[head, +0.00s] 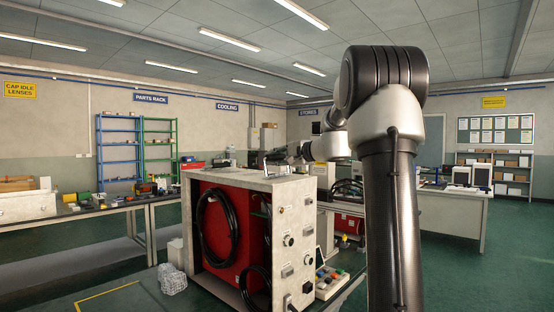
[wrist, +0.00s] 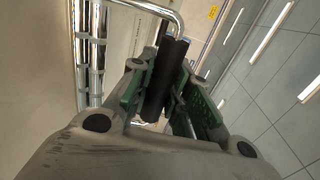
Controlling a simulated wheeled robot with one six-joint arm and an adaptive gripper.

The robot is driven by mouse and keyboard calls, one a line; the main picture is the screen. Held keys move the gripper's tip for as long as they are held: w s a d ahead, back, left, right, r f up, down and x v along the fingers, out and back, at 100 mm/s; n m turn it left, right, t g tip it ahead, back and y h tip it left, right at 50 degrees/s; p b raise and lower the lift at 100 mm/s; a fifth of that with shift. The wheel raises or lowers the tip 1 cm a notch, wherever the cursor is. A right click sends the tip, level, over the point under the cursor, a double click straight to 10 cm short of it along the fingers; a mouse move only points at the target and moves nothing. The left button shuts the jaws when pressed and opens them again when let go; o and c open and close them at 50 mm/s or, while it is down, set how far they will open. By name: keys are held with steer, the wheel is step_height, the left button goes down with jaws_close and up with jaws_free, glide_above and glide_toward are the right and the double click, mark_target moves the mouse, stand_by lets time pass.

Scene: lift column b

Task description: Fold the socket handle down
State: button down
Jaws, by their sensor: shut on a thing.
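The socket handle (wrist: 168,72) shows in the wrist view as a dark cylindrical grip on a bent shiny metal bar. My gripper (wrist: 165,95) has its green-padded fingers on both sides of the dark grip and is shut on it. The bar runs from the grip toward the top of the picture and bends left. In the head view my gripper (head: 270,158) is small, just above the top of the pale cabinet (head: 262,181). The handle is too small there to make out clearly, and its socket cannot be told.
The cabinet has an open front with black hoses (head: 215,228) on a red panel and knobs on its side. Shiny pipes (wrist: 92,55) run at the left of the wrist view. A workbench (head: 100,208) stands left, a white desk (head: 450,200) right.

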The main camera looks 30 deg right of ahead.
steer(key=g, duration=0.1)
steer(key=w+g+h, duration=0.1)
steer(key=w+a+g, duration=0.1)
steer(key=g, duration=0.1)
steer(key=shift+f, duration=0.35)
steer(key=shift+w+a+f+g+h, duration=0.1)
steer(key=shift+w+f+g+h, duration=0.2)
steer(key=shift+g, duration=0.25)
steer(key=shift+w+f+g+h, duration=0.2)
steer(key=shift+g+h, duration=0.1)
steer(key=shift+g, duration=0.25)
steer(key=shift+w+a+f+g+h, duration=0.15)
steer(key=shift+f+g+h, duration=0.1)
steer(key=shift+g, duration=0.3)
steer(key=shift+w+d+f+g+h, duration=0.1)
steer(key=shift+w+f+g+h, duration=0.1)
steer(key=shift+g, duration=0.35)
steer(key=c, duration=1.3)
jaws_free()
steer(key=shift+a, duration=0.1)
steer(key=v, duration=1.2)
